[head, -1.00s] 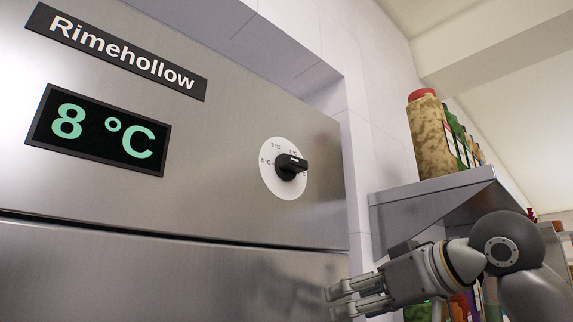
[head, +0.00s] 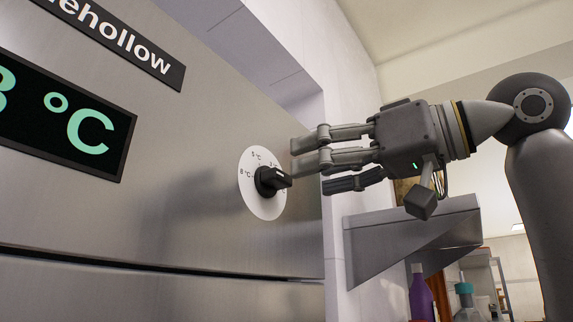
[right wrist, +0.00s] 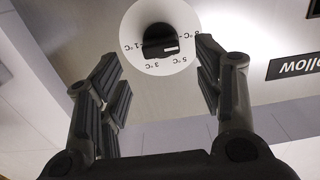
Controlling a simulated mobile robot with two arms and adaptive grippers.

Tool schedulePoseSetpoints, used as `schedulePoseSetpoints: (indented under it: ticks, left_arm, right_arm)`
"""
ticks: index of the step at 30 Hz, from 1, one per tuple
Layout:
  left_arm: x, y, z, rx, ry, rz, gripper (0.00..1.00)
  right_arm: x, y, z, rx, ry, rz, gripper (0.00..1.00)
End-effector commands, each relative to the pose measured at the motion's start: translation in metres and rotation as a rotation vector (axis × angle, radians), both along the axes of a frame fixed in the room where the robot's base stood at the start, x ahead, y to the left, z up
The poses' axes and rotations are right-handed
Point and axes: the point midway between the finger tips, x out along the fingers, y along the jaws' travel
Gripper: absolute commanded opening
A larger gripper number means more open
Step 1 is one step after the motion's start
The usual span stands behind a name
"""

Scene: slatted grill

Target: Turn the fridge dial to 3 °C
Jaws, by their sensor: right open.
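The fridge dial (head: 251,205) is a white disc with a black knob (head: 268,181) on the steel fridge front. In the right wrist view the knob (right wrist: 157,42) has a white mark on its right end, on the side of the 8 °C label, and the labels 1, 3, 5 and 8 °C show around it. The display (head: 85,131) is cut off at the left; a partial digit and °C show. My right gripper (head: 308,167) is open just right of the knob. In the right wrist view its fingers stand apart on either side of the knob, without visible grip on it. My left gripper is out of view.
A steel wall shelf (head: 410,232) is below my right gripper. Bottles (head: 421,292) stand lower right. The Rimehollow nameplate (head: 128,42) is at the upper left. The fridge front around the dial is clear.

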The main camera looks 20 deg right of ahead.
Motion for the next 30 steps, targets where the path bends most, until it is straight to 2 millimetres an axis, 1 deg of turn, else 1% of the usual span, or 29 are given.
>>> schedulePoseSetpoints:
  ticks: [1, 6, 9, 13, 21, 30]
  left_arm:
    - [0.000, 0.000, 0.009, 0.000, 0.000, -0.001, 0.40]
    - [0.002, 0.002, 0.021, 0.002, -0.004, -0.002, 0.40]
    - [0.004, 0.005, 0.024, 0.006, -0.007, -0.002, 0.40]
    - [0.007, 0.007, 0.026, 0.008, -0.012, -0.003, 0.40]
    - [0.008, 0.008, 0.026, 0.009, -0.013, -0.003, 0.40]
    - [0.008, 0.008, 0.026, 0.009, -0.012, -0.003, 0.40]
  right_arm:
    - [0.009, 0.007, 0.003, -0.003, 0.003, 0.000, 0.61]
    - [0.031, 0.024, 0.003, -0.002, 0.003, 0.000, 0.61]
    - [0.039, 0.030, 0.002, -0.001, 0.002, -0.001, 0.61]
    - [0.044, 0.034, 0.001, 0.000, 0.000, 0.000, 0.61]
    - [0.045, 0.035, 0.000, 0.000, 0.000, 0.000, 0.61]
    - [0.044, 0.035, 0.000, 0.000, 0.000, 0.000, 0.22]
